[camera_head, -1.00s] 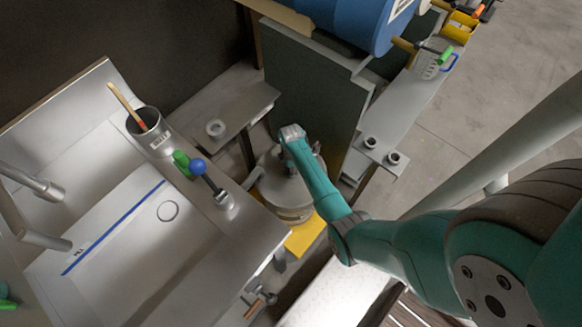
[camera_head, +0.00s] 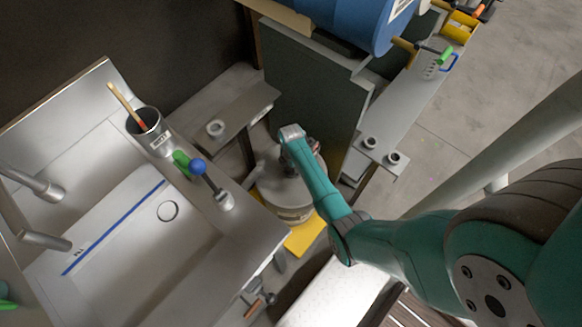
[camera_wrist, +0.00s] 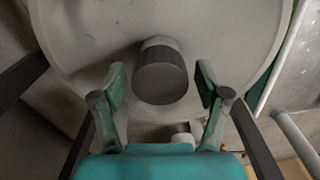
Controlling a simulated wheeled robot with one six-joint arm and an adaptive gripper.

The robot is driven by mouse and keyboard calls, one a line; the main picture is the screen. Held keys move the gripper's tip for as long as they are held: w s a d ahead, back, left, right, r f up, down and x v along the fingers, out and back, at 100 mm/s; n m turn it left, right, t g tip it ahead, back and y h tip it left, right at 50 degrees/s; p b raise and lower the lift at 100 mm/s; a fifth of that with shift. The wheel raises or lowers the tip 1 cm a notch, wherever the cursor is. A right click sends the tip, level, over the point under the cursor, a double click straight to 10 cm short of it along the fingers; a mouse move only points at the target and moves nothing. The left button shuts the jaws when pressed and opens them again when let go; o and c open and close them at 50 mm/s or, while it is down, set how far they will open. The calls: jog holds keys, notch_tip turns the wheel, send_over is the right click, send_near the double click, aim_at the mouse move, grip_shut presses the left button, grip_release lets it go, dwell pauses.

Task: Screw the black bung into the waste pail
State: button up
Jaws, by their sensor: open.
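The waste pail (camera_head: 290,205) is a grey drum with a round lid, standing on a yellow base between the sink bench and a dark panel. Its pale lid (camera_wrist: 80,40) fills much of the wrist view. The black bung (camera_wrist: 161,82) is a short dark cylinder with a lighter grey upper side, standing at the lid between my fingers. My gripper (camera_wrist: 160,80) is open, with one finger on each side of the bung and a visible gap to both. How deep the bung sits is hidden. In the head view my arm's end covers the bung.
A sink bench (camera_head: 110,215) is on the left, with a brush cup (camera_head: 148,130) and a blue-knobbed lever (camera_head: 205,177) near its edge. A small grey shelf (camera_head: 225,108) and a dark panel (camera_head: 310,95) stand close behind the pail. A blue drum (camera_head: 350,20) lies above.

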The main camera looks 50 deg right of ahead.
jog(key=n, duration=0.4)
jog(key=shift+n, duration=0.3)
jog(key=n, duration=0.4)
jog(key=shift+n, duration=0.3)
jog(key=c, duration=1.1)
jog(key=m, duration=1.4)
jog(key=o, duration=1.1)
